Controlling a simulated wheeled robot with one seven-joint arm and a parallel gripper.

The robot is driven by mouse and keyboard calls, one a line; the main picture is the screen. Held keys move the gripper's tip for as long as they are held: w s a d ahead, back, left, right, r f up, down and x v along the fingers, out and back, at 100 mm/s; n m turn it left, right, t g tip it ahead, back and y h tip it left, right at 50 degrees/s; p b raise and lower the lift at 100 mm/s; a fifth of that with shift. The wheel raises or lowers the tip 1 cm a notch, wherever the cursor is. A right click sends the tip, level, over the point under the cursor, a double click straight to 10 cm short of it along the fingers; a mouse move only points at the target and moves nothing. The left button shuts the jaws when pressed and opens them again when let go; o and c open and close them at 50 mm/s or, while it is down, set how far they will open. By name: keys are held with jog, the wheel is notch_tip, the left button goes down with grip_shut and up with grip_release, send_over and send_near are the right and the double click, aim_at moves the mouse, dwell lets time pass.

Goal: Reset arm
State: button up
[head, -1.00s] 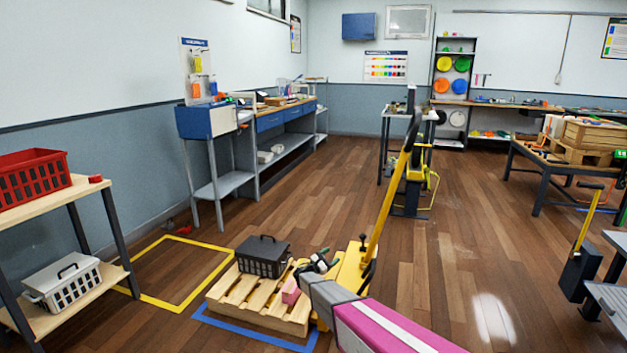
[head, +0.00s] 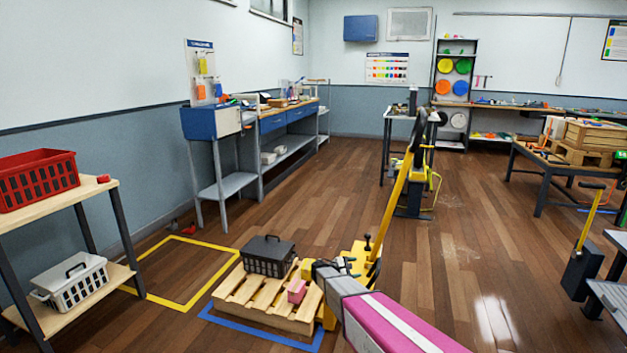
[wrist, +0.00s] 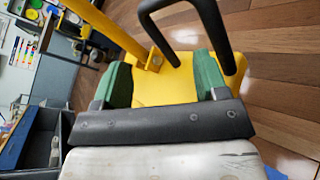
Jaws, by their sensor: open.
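My gripper (head: 340,264) is at the end of my magenta and grey arm, beside the yellow pallet truck (head: 396,205) and to the right of the pink block (head: 297,290). In the wrist view my gripper (wrist: 162,78) has its green fingers spread apart, with nothing held between them. The truck's yellow body (wrist: 155,92) and a black loop handle (wrist: 233,50) show beyond the fingers; contact cannot be told. The pink block rests on the wooden pallet (head: 236,293), near a black crate (head: 268,257).
A blue floor outline (head: 262,339) borders the pallet, and a yellow floor outline (head: 165,300) lies to its left. A shelf (head: 120,272) at the left holds a red crate (head: 38,180) and a white crate (head: 78,283). The floor behind the pallet is clear.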

jog(key=s+d+r+m+g+y, duration=0.2)
jog(key=s+d+m+g+y, duration=0.15)
jog(key=s, duration=0.65)
jog(key=s+d+r+m+g+y, duration=0.25)
jog(key=s+m, duration=0.25)
jog(key=s, duration=0.5)
jog(key=s+a+r+m+y, duration=0.2)
jog(key=s+m+y, duration=0.1)
jog(key=s, duration=0.4)
jog(key=s+a+r+m+y, duration=0.3)
jog(key=s+y, duration=0.2)
jog(key=s, duration=0.1)
jog(key=shift+s+y, duration=0.3)
jog(key=shift+s, duration=0.05)
